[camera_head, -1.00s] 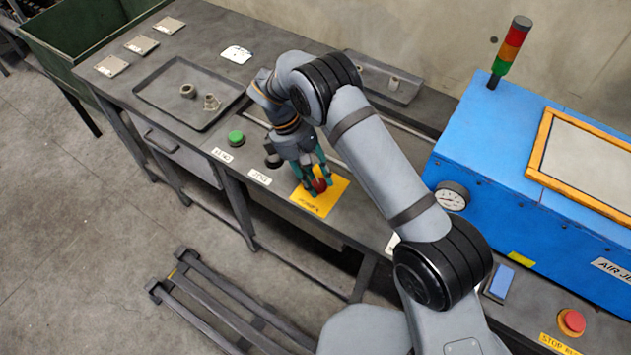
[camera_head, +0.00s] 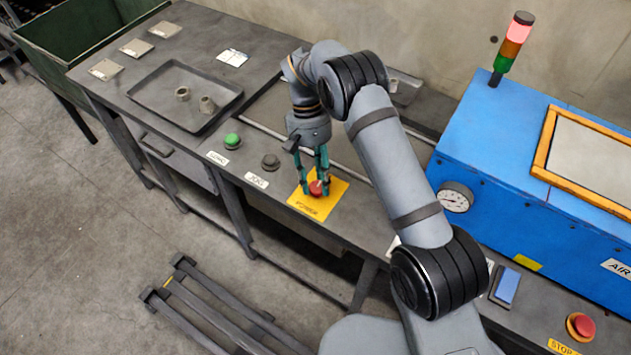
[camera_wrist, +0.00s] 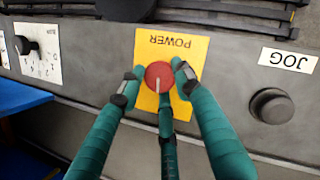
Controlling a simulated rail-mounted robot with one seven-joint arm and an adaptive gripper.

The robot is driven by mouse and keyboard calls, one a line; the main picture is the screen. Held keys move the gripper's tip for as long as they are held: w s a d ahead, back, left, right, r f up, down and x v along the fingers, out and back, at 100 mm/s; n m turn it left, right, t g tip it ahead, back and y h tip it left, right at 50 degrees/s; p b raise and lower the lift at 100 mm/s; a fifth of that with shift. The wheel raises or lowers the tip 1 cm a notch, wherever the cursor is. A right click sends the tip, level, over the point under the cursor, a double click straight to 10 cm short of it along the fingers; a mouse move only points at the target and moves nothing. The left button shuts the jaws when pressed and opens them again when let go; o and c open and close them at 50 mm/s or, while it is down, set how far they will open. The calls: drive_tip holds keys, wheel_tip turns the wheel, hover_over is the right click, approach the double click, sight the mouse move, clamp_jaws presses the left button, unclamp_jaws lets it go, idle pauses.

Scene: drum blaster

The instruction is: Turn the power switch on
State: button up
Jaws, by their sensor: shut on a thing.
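The power switch is a red round knob (camera_head: 316,188) with a pale pointer line, on a yellow plate (camera_head: 330,203) marked POWER. The knob also shows in the wrist view (camera_wrist: 158,71), where its pale line runs up and down the picture. My gripper (camera_head: 315,184) points down over the plate with its teal fingers around the knob. In the wrist view my gripper (camera_wrist: 155,84) has a finger on the left, one on the right and one below, shut on the knob. The fingers partly cover the knob's edge.
A JOG button (camera_head: 270,161) and a green button (camera_head: 232,141) sit left of the plate. A tray (camera_head: 150,93) with two small parts lies further left. A blue machine (camera_head: 480,150) with a signal tower (camera_head: 511,50) stands right. A red stop button (camera_head: 580,326) is at lower right.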

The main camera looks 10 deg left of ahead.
drive_tip(key=shift+s+d+f+m, duration=0.1)
drive_tip(key=shift+s+d+m, duration=0.1)
drive_tip(key=shift+m, duration=0.3)
drive_tip(key=o, duration=1.2)
drive_tip(key=shift+c, duration=0.2)
drive_tip(key=shift+w+a, duration=0.1)
drive_tip(key=v, duration=0.7)
drive_tip(key=shift+r, duration=0.35)
drive_tip(key=shift+w, duration=0.1)
drive_tip(key=x, duration=0.7)
drive_tip(key=shift+f, duration=0.3)
drive_tip(key=shift+r+n, duration=0.1)
drive_tip(key=shift+n, duration=0.4)
